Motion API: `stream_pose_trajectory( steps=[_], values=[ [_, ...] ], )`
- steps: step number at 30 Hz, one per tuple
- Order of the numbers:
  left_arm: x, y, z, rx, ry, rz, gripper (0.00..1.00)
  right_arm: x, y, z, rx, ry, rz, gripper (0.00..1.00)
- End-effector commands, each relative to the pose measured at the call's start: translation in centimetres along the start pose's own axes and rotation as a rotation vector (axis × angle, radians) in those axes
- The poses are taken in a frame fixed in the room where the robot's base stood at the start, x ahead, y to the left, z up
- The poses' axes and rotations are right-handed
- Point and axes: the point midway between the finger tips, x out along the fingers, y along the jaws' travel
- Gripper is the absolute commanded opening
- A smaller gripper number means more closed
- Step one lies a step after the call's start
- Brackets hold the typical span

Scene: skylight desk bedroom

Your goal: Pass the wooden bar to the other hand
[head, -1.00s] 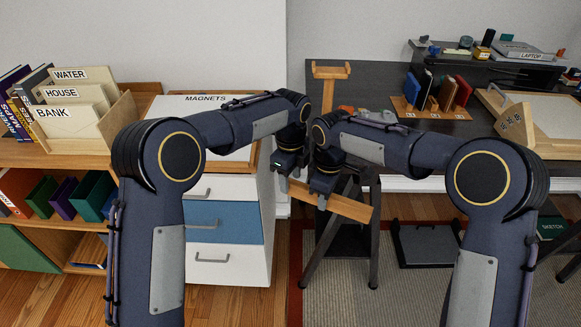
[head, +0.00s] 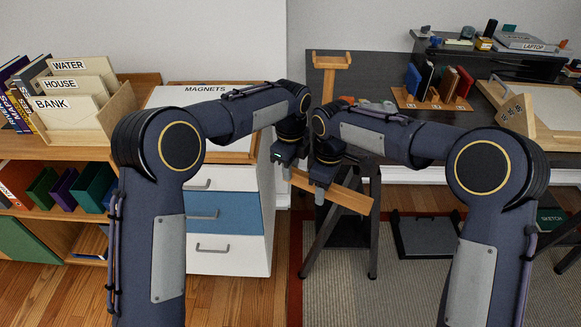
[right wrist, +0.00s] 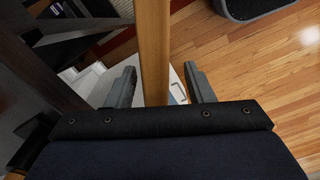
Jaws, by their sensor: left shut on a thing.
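The wooden bar (head: 346,195) is a light-brown strip held in the air, sloping down to the right in the head view. My left gripper (head: 282,172) is shut on its left end. My right gripper (head: 320,196) is at the bar a little right of the left gripper. In the right wrist view the bar (right wrist: 153,50) runs between the two fingers of my right gripper (right wrist: 160,82). A gap shows on both sides, wider on the right, so this gripper is open around the bar. The right gripper hides part of the bar in the head view.
A dark desk (head: 385,75) with a wooden stand (head: 331,62) is behind the grippers. A white drawer cabinet with a blue drawer (head: 222,222) stands left of them. A shelf (head: 150,140) with labelled files is at far left. Open floor (head: 225,298) lies below.

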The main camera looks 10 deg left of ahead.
Motion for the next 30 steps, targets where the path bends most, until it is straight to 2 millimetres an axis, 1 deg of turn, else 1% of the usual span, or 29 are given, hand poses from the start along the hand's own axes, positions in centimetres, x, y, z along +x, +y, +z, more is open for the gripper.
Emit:
stream_pose_trajectory(
  steps=[5,8,11,18,21,24,27,30],
  values=[
    [0.0,0.0,0.0,0.000,0.000,0.001,0.00,-0.1,0.1,0.0,0.002,0.000,0.001,0.48],
    [0.0,0.0,0.0,0.000,0.000,0.001,0.00,-0.7,0.1,0.0,0.002,0.001,0.002,0.48],
    [0.0,0.0,0.0,0.000,0.000,0.001,0.00,-2.2,0.1,0.0,0.002,0.003,0.005,0.48],
    [0.0,0.0,0.0,0.000,0.000,0.001,0.00,-7.4,0.1,-0.1,0.002,0.003,0.004,0.48],
    [0.0,0.0,0.0,0.000,0.000,0.001,0.00,-9.2,0.1,0.0,0.002,0.003,0.003,0.48],
    [0.0,0.0,0.0,0.000,0.000,0.001,0.00,-10.7,0.1,0.0,0.001,0.001,0.002,0.48],
    [0.0,0.0,0.0,0.000,0.000,0.001,0.00,-11.6,0.1,0.0,0.000,0.001,0.001,0.48],
    [0.0,0.0,0.0,0.000,0.000,0.001,0.00,-12.3,0.0,0.7,0.017,0.008,0.003,0.48]
  ],
)
